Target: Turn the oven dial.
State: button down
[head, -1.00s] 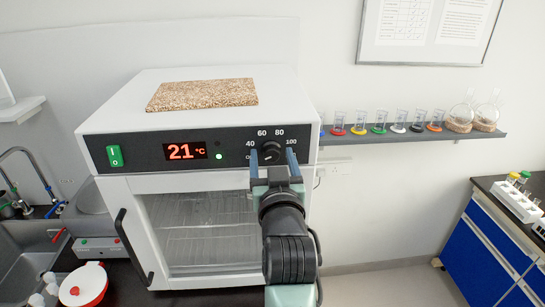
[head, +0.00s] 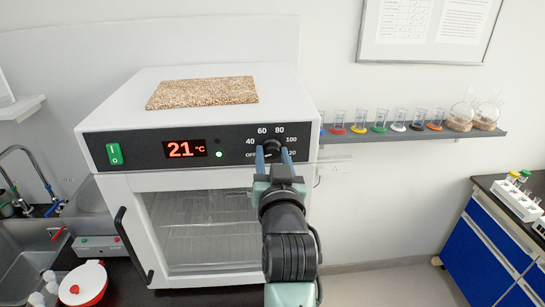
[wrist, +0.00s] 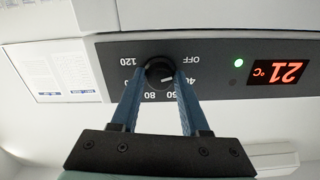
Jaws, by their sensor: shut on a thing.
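The oven dial (head: 271,146) is a round black knob on the dark control panel, with numbers and OFF printed around it. It also shows in the upside-down wrist view (wrist: 160,70), where its white mark points roughly toward 40. My gripper (head: 272,153) is in front of the panel, with its blue fingers shut on the dial. In the wrist view one finger (wrist: 128,103) is on the left side of the dial and the other (wrist: 187,103) on the right. The fingers partly hide the dial in the head view.
The white oven (head: 110,105) has its glass door (head: 200,230) closed, and its red display (head: 185,148) reads 21 °C. A speckled board (head: 202,92) lies on top. A shelf (head: 420,138) with coloured-base glassware is to the right.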

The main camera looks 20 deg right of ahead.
jog(key=m, duration=0.4)
jog(key=shift+b, duration=0.4)
jog(key=m, duration=0.5)
jog(key=shift+b, duration=0.3)
jog(key=m, duration=0.4)
jog(key=shift+a+m+b, duration=0.1)
jog(key=shift+m+b, duration=0.2)
jog(key=m, duration=0.3)
jog(key=shift+m, duration=0.3)
jog(key=m+b, duration=0.1)
jog(key=m, duration=0.3)
jog(key=shift+r+m, duration=0.1)
jog(key=shift+m, duration=0.2)
jog(key=m, duration=0.4)
jog(key=shift+b, duration=0.4)
jog(key=m, duration=0.4)
jog(key=shift+m+b, duration=0.4)
jog(key=shift+m, duration=1.9)
